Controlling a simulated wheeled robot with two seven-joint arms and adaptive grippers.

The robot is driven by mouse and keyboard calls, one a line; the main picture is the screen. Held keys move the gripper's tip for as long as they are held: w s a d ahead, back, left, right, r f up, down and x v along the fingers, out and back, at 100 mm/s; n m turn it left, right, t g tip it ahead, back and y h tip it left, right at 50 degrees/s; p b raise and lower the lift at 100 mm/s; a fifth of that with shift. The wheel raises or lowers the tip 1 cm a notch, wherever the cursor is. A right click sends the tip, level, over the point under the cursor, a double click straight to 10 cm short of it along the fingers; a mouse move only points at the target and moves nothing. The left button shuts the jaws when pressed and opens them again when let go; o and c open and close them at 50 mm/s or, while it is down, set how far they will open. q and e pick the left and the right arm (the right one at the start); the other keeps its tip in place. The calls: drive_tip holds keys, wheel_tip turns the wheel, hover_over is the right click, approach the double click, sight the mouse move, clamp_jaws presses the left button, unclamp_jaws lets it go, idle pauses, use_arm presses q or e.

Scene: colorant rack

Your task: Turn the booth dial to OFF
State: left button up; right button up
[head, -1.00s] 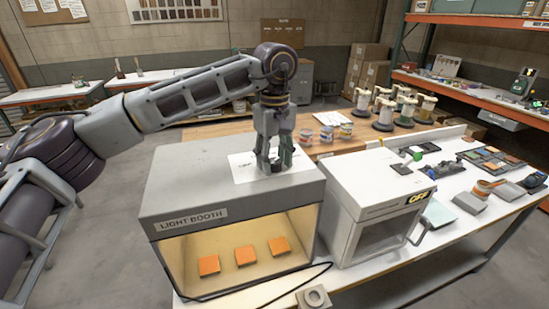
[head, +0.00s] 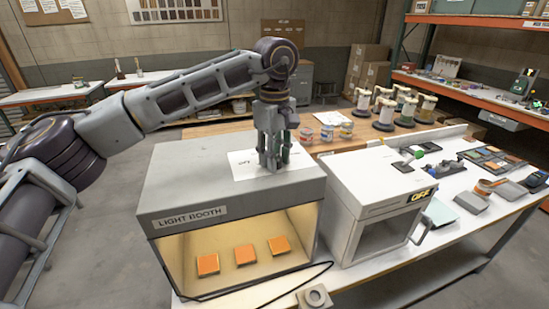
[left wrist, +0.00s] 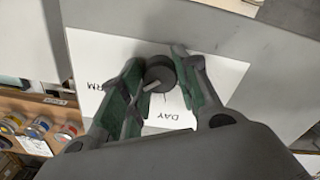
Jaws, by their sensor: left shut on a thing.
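The light booth (head: 165,185) is a grey box on the bench, its inside lit warm yellow over orange sample chips (head: 245,255). On its top lies a white label sheet (head: 242,167). In the left wrist view a dark round dial (left wrist: 161,69) stands on the sheet (left wrist: 215,75), with "DAY" (left wrist: 178,116) and a partly hidden word ending in "RM" (left wrist: 103,84) beside it. No OFF mark is readable on the sheet. My left gripper (head: 272,167) points down at the booth top, its fingers (left wrist: 160,85) shut around the dial. The dial is hidden in the head view.
Paint cans (head: 327,133) and several dispensers (head: 385,112) stand behind. A black cable (head: 320,270) runs along the bench front.

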use_arm(q)
drive_tip(key=n+b, duration=0.2)
drive_tip(key=n, duration=0.3)
drive_tip(key=n+b, duration=0.1)
drive_tip(key=n, duration=0.4)
drive_tip(key=shift+n, duration=0.4)
drive_tip(key=n+b, duration=0.2)
drive_tip(key=n, duration=0.3)
drive_tip(key=shift+n+b, duration=0.5)
drive_tip(key=shift+n, duration=2.3)
drive_tip(key=shift+r, duration=0.1)
drive_tip(key=o, duration=1.1)
drive_tip(key=shift+c, duration=0.2)
